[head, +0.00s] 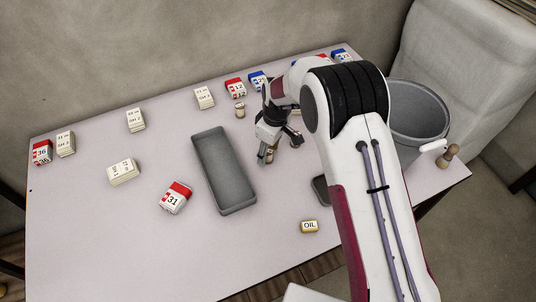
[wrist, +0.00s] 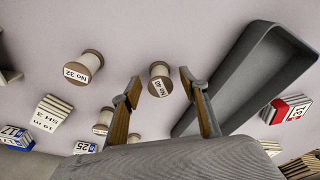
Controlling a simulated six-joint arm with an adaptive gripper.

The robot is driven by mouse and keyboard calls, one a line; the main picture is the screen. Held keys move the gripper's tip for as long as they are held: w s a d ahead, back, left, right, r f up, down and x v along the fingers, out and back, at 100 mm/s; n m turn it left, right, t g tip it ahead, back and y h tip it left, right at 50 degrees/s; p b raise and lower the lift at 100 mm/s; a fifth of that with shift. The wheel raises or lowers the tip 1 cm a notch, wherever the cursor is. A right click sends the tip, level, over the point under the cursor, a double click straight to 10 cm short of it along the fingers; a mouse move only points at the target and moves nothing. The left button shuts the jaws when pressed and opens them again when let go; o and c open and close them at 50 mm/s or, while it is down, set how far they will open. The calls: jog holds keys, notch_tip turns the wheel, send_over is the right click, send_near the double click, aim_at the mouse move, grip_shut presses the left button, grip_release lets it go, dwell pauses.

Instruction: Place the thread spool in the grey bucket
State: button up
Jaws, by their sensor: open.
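Several thread spools show in the wrist view. One marked No 40 (wrist: 160,82) stands out between my gripper's (wrist: 160,76) fingertips, with space to both of them. Another, marked No 32 (wrist: 83,67), lies to its left, and more are partly hidden below, beside the left finger. In the head view my gripper (head: 279,149) is open, low over the table right of the long grey tray, and one spool (head: 240,110) stands behind it. The grey bucket (head: 422,103) is at the right, partly hidden by my arm; I see nothing in its visible part.
The long grey tray (head: 245,204) lies left of my gripper and close to the right finger in the wrist view. Numbered boxes, such as box 31 (head: 175,198), are spread around. An OIL tin (head: 309,226) is near the front edge. The left front table is clear.

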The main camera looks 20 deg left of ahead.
jog(key=shift+a+f, duration=0.1)
jog(key=shift+f, duration=0.4)
jog(key=c, duration=1.1)
jog(key=shift+r, duration=0.1)
jog(key=shift+r, duration=4.95)
